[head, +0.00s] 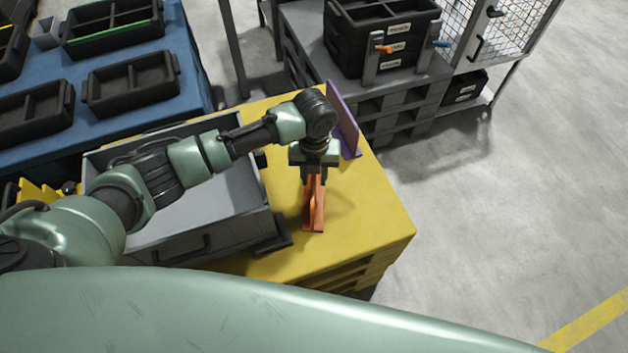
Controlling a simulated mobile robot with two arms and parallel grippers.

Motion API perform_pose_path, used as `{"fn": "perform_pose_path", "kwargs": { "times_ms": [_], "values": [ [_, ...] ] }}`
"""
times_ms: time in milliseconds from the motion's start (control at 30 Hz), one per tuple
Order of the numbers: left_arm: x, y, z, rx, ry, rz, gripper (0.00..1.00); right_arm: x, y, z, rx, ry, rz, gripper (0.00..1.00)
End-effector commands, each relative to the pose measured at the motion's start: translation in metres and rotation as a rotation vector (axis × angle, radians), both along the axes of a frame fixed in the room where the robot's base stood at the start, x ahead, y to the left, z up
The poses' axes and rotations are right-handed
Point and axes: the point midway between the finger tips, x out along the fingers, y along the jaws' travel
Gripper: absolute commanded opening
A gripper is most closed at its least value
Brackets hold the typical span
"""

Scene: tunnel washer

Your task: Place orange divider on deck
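The orange divider (314,208) is upright at the yellow deck (385,225), to the right of the grey tray. Its foot appears to be at the deck surface, but I cannot tell whether it rests there. My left gripper (314,176) points down over the divider's top end, with its fingers on either side of it. It looks shut on the divider, whose upper part is partly hidden by the gripper. My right gripper is not in view.
A purple divider (343,120) stands upright at the deck's far right edge, close behind my wrist. A grey tray (225,225) fills the deck's left side. Black bins (130,82) sit on a blue table. Black crates (350,40) stand behind. The deck's front right is clear.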

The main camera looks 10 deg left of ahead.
Motion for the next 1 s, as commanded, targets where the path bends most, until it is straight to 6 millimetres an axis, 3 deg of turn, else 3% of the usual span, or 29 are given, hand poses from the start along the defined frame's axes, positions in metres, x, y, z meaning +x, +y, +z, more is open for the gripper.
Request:
{"fn": "perform_pose_path", "kwargs": {
  "times_ms": [200, 400, 600, 1000],
  "values": [
    [0.002, 0.000, 0.051, -0.001, -0.003, 0.000, 0.31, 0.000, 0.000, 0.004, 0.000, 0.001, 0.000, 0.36],
    [0.001, 0.000, 0.080, -0.001, -0.001, 0.000, 0.31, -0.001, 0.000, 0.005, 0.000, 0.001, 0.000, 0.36],
    [0.000, 0.000, 0.089, 0.000, 0.001, 0.001, 0.31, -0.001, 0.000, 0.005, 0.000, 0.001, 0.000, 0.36],
    [-0.001, -0.001, 0.088, -0.004, 0.000, 0.007, 0.31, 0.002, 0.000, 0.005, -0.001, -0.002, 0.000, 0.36]
  ]
}}
